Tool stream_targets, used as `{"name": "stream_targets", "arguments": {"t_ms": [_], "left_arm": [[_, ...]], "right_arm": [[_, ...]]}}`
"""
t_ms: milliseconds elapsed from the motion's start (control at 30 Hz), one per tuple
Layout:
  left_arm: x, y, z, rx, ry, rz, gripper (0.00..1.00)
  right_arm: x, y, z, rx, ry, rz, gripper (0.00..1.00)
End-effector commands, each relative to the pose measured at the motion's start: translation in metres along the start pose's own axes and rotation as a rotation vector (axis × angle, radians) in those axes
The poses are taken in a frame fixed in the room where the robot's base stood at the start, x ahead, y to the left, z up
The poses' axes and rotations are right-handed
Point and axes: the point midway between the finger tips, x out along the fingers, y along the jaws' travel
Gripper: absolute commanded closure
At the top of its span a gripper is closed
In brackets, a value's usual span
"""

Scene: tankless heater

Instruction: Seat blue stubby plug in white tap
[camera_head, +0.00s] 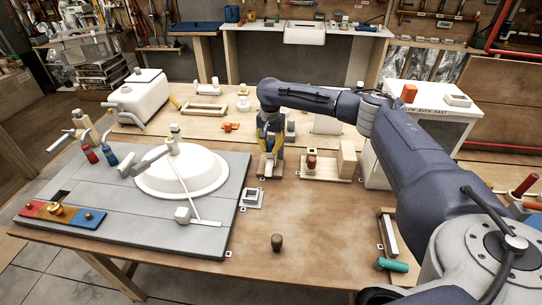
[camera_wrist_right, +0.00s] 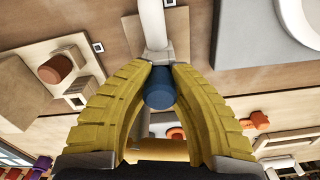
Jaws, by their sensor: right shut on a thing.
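My right gripper (camera_head: 269,150) points down over a small wooden stand in the middle of the bench. In the right wrist view its yellow fingers (camera_wrist_right: 160,72) are closed around a short blue cylinder, the blue stubby plug (camera_wrist_right: 159,90). The plug sits between the fingertips, with its round end facing the camera. A white tube with a grey end piece, which looks like the white tap (camera_wrist_right: 152,25), runs up the picture from just beyond the fingertips. The fingers hide the plug's far end, so I cannot tell whether it is inside the tap. My left gripper is not in view.
A wooden board with a red-brown cylinder (camera_head: 311,163) and a block (camera_head: 347,160) stands right of my gripper. A white basin (camera_head: 182,178) on a grey slab is to the left. A brown peg (camera_head: 277,242) stands on the otherwise clear front bench. A teal cylinder (camera_head: 392,265) lies at front right.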

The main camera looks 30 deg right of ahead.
Motion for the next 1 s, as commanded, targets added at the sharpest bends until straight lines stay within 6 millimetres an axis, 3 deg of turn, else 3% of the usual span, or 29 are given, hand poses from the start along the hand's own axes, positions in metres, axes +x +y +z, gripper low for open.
{"name": "stream_targets", "arguments": {"t_ms": [300, 333, 533, 1000], "left_arm": [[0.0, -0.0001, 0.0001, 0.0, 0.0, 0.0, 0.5], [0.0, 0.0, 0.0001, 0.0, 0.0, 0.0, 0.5], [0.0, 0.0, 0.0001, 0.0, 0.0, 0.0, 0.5], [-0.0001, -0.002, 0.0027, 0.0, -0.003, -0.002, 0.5]], "right_arm": [[0.0021, 0.0001, 0.0002, 0.0, 0.0, 0.0, 1.0], [0.0022, 0.0001, 0.0002, 0.0, 0.0, 0.001, 0.79], [0.0022, 0.0002, 0.0001, 0.0, 0.0, 0.001, 0.57], [0.0, -0.0001, -0.0001, 0.001, 0.0, 0.0, 0.57]]}}
